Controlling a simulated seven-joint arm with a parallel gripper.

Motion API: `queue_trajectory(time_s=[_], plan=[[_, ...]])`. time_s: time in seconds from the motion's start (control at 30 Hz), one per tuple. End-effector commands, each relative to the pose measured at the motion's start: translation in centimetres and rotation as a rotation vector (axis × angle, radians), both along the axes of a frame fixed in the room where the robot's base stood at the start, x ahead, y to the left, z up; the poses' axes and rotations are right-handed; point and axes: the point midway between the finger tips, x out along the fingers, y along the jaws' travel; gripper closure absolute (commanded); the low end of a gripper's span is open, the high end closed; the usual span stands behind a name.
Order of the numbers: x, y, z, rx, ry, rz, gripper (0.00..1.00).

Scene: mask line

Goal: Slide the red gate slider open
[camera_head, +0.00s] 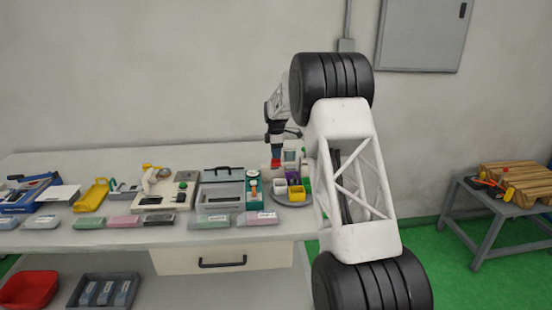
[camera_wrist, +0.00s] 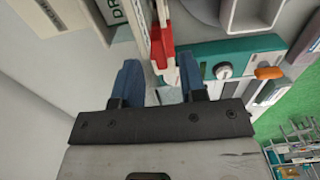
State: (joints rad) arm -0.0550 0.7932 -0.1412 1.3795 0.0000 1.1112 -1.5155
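The red slider (camera_wrist: 164,42) shows in the wrist view as a red block on a white, upright-looking part, just beyond and partly between my fingertips. My gripper (camera_wrist: 158,66) has two blue fingers standing apart, with a gap between them. The red block looks narrower than this gap, and I cannot tell whether either finger touches it. In the head view my gripper (camera_head: 276,153) points down at the back of the table, right over a small red part (camera_head: 276,163). The rest of the gate is too small or hidden to make out there.
A teal-based device (camera_wrist: 235,60) with a round knob and an orange handle stands close to the right finger. The table (camera_head: 110,238) holds several devices and colored blocks. Small yellow and purple bins (camera_head: 296,193) stand right of the gripper. A drawer (camera_head: 215,262) is below.

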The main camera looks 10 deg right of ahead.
Motion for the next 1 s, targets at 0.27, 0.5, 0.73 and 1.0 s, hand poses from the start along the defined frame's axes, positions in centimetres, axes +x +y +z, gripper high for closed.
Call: queue_trajectory(time_s=[0.27, 0.5, 0.73, 1.0], plan=[[0.0, 0.0, -2.4, 0.000, 0.000, 0.000, 0.62], [0.0, 0.0, -2.7, 0.000, -0.001, 0.000, 0.62], [0.0, 0.0, -2.7, 0.000, -0.001, 0.000, 0.76], [0.0, 0.0, -2.7, 0.000, -0.001, 0.000, 1.00]])
